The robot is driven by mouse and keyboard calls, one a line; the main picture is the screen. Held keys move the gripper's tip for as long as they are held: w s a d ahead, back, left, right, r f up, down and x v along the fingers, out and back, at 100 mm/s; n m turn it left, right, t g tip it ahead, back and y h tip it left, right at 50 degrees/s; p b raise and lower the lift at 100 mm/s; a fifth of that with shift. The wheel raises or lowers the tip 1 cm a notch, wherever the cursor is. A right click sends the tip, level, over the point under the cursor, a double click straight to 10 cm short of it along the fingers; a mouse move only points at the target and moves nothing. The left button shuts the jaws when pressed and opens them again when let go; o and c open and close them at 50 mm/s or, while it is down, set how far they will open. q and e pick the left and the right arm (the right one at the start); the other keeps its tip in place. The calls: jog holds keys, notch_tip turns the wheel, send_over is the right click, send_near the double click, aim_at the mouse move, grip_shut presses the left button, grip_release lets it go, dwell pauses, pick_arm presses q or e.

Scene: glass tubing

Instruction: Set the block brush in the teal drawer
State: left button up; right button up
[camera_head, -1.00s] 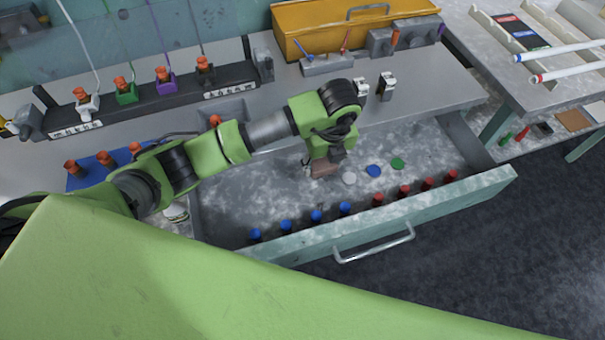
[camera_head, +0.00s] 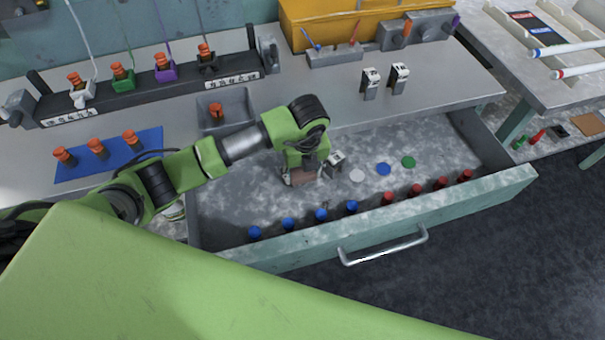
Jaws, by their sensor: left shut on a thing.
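The teal drawer (camera_head: 490,196) is pulled open below the worktop. My left gripper (camera_head: 304,172) points down inside the drawer area, near the middle of its back half. It is shut on the block brush (camera_head: 303,178), a small brownish block. The gripper hides part of the brush. I cannot tell whether the brush touches the drawer floor or is just above it. My right gripper is not in view.
White (camera_head: 357,175), blue (camera_head: 384,169) and green (camera_head: 409,162) discs lie right of the brush. Blue-capped (camera_head: 321,215) and red-capped (camera_head: 415,190) items line the drawer's front. A grey tray (camera_head: 240,103) stands on the worktop. The drawer's left floor is bare.

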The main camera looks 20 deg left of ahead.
aim_at(304, 178)
pick_arm(q)
jog(key=o, duration=1.1)
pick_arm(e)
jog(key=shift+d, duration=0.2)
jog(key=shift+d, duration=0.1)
pick_arm(q)
jog(key=shift+r, duration=0.3)
jog(key=r, duration=0.3)
jog(key=s+r+b, duration=0.1)
jog(key=r, duration=0.3)
jog(key=d+r, duration=0.1)
jog(key=r, duration=0.3)
jog(key=shift+s+r, duration=0.25)
jog(key=shift+s, duration=0.05)
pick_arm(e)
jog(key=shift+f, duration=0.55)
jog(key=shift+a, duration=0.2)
